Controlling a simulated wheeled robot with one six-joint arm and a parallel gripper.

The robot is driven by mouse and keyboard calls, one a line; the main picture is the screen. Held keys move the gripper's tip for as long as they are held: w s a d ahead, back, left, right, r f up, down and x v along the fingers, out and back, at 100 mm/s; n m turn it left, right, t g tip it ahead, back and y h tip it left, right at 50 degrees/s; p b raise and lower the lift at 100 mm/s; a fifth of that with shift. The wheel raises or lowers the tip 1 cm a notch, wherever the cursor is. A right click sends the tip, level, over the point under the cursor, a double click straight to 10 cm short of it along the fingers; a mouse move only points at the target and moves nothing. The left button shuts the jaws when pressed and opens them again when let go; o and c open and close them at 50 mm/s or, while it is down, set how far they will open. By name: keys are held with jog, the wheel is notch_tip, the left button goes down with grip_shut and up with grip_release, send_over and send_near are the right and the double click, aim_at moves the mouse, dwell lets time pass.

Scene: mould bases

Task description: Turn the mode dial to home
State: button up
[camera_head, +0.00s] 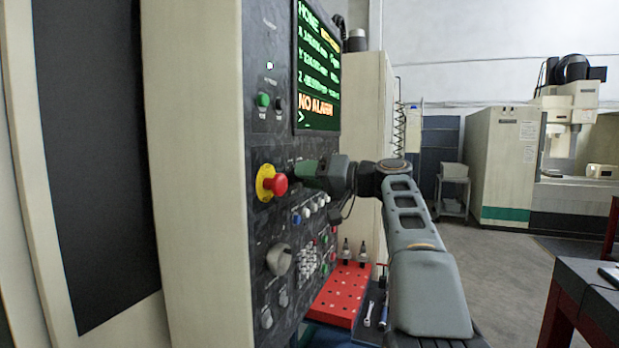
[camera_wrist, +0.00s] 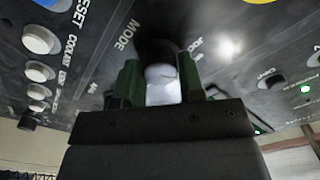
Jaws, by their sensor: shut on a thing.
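The mode dial (camera_wrist: 162,86) is between my green fingertips in the wrist view, its pale middle showing and dark around its far side. The printed word MODE stands beside it. Its pointer and exact setting cannot be made out. My gripper (camera_wrist: 160,82) is shut on the dial. In the head view my gripper (camera_head: 306,172) reaches the control panel (camera_head: 262,225) from the right and hides the dial. The screen (camera_head: 318,70) above reads HOME at the top and NO ALARM lower down.
A red emergency stop button (camera_head: 279,185) on a yellow ring sits close left of my gripper. A larger grey knob (camera_head: 279,260) and several small buttons lie below. A red tool rack (camera_head: 341,295) stands under the panel.

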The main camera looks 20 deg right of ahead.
jog(key=o, duration=0.9)
jog(key=shift+o, duration=0.2)
jog(key=b+v, duration=0.2)
jog(key=v, duration=1.2)
jog(key=shift+w+a, duration=0.1)
